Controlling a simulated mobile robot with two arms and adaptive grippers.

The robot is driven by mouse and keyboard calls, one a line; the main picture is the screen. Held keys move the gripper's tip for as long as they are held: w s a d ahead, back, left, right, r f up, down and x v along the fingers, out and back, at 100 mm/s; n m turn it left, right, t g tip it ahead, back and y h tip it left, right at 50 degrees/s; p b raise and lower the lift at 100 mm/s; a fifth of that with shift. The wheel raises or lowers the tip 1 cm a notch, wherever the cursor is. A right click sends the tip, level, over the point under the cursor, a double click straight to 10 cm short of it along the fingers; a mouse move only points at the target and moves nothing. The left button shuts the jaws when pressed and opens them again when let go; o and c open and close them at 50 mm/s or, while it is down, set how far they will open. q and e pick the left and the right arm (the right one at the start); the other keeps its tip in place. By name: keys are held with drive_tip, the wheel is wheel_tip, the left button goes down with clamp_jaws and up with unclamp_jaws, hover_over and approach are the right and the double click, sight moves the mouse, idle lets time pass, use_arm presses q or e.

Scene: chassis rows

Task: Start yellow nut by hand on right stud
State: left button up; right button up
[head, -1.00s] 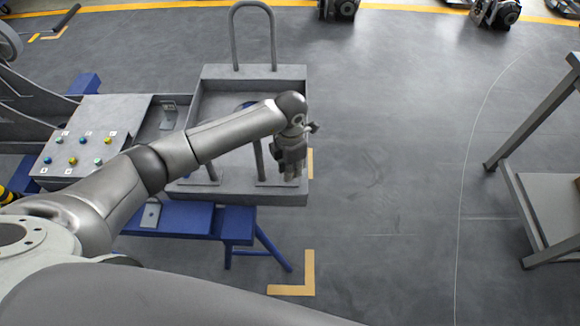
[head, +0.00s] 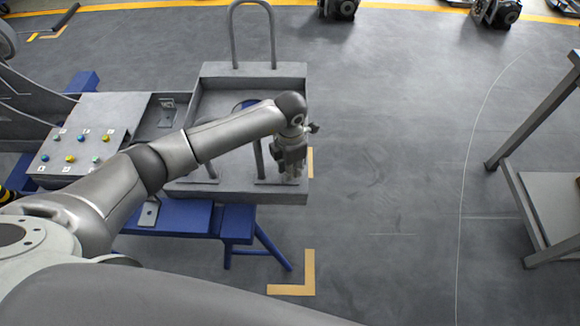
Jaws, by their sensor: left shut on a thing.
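My left gripper (head: 292,171) hangs at the end of my left arm, fingers down, over the right side of the grey tray-like frame (head: 296,72). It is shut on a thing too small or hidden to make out. Two yellow pieces, (head: 71,158) and (head: 107,139), sit among blue and green ones on the sloped grey panel (head: 121,105) at the left; I cannot tell whether they are nuts. Upright posts (head: 260,160) stand inside the frame, partly behind my arm. I cannot make out the right stud. My right gripper is not in view.
A grey loop handle (head: 233,35) rises behind the frame. A blue stand (head: 180,217) is under its near side. A grey rack (head: 533,113) stands at the far right. The floor between is clear, with tan corner marks (head: 309,268).

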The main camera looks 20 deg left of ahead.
use_arm(q)
drive_tip(key=shift+f+b, duration=0.4)
drive_tip(key=shift+f, duration=0.05)
idle(0.3)
drive_tip(key=m+b, duration=0.2)
drive_tip(key=m, duration=0.1)
drive_tip(key=shift+f, duration=0.15)
drive_tip(key=shift+m+b, duration=0.55)
drive_tip(key=shift+m, duration=0.35)
